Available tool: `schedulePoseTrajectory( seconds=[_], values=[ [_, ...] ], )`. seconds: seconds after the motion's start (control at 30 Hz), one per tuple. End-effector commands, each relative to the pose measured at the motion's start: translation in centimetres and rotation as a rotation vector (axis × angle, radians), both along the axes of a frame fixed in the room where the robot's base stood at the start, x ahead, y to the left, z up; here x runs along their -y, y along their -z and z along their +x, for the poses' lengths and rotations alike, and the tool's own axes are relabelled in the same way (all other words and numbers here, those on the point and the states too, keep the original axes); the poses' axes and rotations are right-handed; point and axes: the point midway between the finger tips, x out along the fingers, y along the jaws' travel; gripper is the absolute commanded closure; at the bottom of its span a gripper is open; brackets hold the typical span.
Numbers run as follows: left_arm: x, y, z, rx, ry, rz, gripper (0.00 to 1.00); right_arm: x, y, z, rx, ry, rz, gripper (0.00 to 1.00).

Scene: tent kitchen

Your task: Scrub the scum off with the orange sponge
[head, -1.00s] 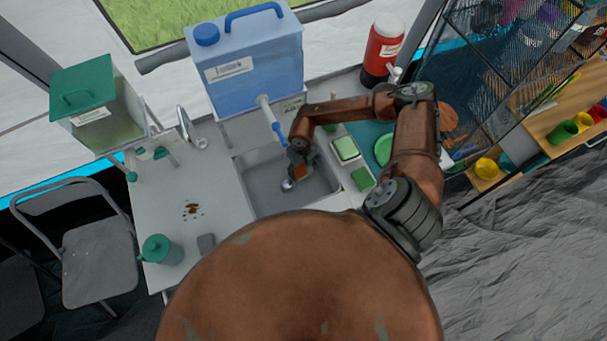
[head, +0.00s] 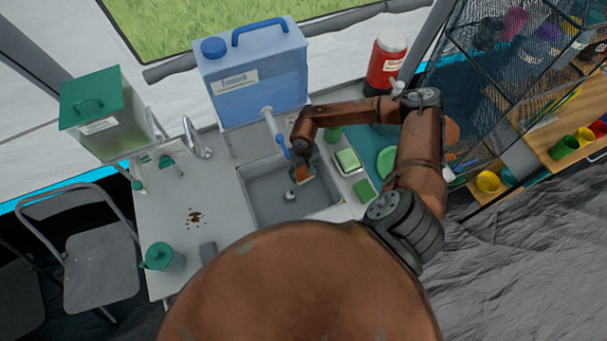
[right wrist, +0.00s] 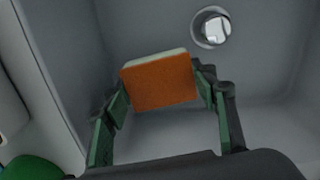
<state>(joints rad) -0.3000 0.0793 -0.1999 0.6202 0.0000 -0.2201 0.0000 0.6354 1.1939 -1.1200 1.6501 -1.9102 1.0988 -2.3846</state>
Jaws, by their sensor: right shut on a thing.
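My right gripper (head: 306,172) reaches into the grey sink basin (head: 262,206). It is shut on the orange sponge (right wrist: 158,84), whose orange face and pale edge show between the two green fingers in the right wrist view. In the head view only a small orange patch of the sponge shows (head: 308,177). The sponge is up and to the right of the drain (head: 290,195); contact with the basin cannot be told. A cluster of brown specks (head: 195,216) lies on the counter left of the sink. My left gripper is not in view.
A blue water container (head: 255,75) with a spout stands behind the sink. A faucet (head: 195,140) is at its back left. A tray with green-and-white sponges (head: 348,161) is right of the sink.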

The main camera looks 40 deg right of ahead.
Motion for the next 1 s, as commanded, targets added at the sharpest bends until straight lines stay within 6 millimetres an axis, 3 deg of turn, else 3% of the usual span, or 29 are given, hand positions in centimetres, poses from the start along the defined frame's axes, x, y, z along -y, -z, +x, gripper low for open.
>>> schedulePoseTrajectory(
  seconds=[0.13, 0.53, 1.0],
  values=[
    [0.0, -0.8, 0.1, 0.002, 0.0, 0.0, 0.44, 0.0, -1.5, 0.0, -0.001, 0.0, 0.0, 0.7],
    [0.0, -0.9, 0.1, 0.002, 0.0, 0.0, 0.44, -0.1, -1.8, 0.0, -0.002, -0.001, 0.001, 0.7],
    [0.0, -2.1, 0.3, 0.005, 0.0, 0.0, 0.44, -0.1, -4.7, 0.0, -0.001, -0.001, 0.001, 0.7]
  ],
)
